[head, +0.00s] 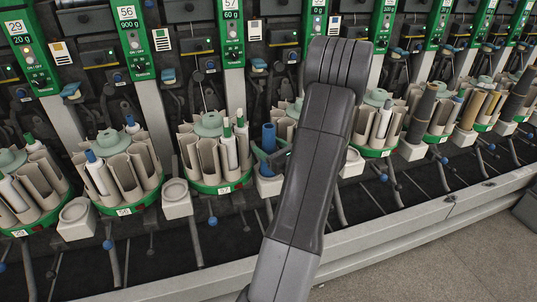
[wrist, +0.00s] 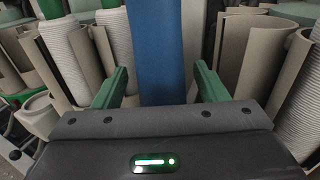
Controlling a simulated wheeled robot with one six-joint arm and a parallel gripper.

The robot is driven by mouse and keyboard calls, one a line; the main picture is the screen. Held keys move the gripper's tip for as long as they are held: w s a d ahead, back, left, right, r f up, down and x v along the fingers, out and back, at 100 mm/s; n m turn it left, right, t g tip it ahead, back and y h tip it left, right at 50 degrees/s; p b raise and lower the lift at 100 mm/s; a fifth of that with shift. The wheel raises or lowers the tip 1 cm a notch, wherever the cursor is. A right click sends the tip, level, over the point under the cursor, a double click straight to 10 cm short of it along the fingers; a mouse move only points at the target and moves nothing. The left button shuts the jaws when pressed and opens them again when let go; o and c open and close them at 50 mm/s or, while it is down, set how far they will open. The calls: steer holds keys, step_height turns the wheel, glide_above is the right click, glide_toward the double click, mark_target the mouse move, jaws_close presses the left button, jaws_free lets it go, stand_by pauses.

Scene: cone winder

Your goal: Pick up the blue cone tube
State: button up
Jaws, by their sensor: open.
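The blue cone tube (head: 269,137) stands upright on a small cream holder (head: 268,184) in the head view, just left of my dark arm. In the wrist view the blue tube (wrist: 157,50) rises between the two green fingers of my gripper (wrist: 159,90). The fingers are apart, one on each side of the tube, with a visible gap on both sides. In the head view my gripper (head: 272,158) shows only partly as green fingers by the tube; my arm hides the rest. The tube's lower end is hidden in the wrist view by the gripper body.
Round green-based carousels with beige pockets hold several yarn tubes, such as the one left of the blue tube (head: 222,187). Cream holders (head: 176,198) stand between them. Green numbered panels (head: 231,32) rise behind. A pale machine edge (head: 420,218) runs along the front, with floor beyond.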

steer(key=shift+w+a, duration=0.1)
steer(key=shift+w, duration=0.1)
steer(key=c, duration=1)
steer(key=shift+c, duration=0.2)
